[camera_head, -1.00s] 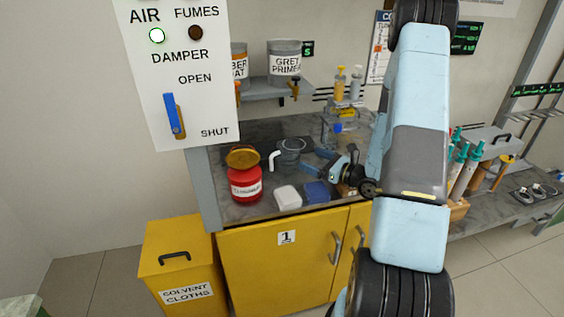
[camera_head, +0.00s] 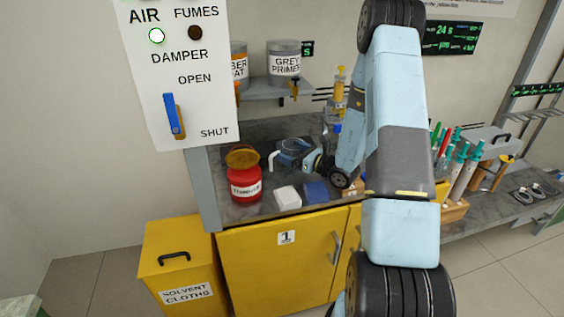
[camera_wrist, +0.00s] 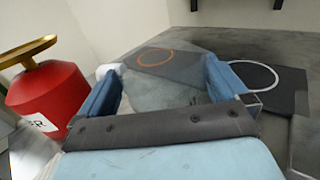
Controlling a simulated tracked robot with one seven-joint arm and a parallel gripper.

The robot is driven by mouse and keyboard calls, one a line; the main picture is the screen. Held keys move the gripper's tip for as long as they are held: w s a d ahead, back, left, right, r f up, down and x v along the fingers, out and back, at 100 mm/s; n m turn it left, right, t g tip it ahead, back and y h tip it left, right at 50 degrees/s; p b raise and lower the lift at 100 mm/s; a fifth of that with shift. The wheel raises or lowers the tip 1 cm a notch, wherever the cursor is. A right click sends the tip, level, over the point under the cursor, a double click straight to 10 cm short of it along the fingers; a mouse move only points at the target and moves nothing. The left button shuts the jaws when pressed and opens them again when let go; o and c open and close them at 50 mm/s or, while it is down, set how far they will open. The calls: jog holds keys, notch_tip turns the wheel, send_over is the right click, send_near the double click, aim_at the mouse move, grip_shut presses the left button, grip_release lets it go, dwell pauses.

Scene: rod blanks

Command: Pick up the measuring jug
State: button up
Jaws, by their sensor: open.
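The measuring jug (camera_head: 272,161) is clear with a white handle on its left side, and stands on the grey bench top. My gripper (camera_head: 294,153) is at the jug in the head view and partly hides it. In the wrist view the blue fingers of my gripper (camera_wrist: 160,78) are spread, one on each side of the see-through jug (camera_wrist: 160,97). The white handle is by the left finger. I cannot tell whether either finger touches the jug.
A red container (camera_head: 244,185) with a brownish-gold top stands close on the left; it also shows in the wrist view (camera_wrist: 48,95).

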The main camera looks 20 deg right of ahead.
jog(key=shift+x, duration=1.15)
jog(key=c, duration=0.7)
jog(key=shift+o, duration=0.2)
jog(key=shift+r, duration=0.15)
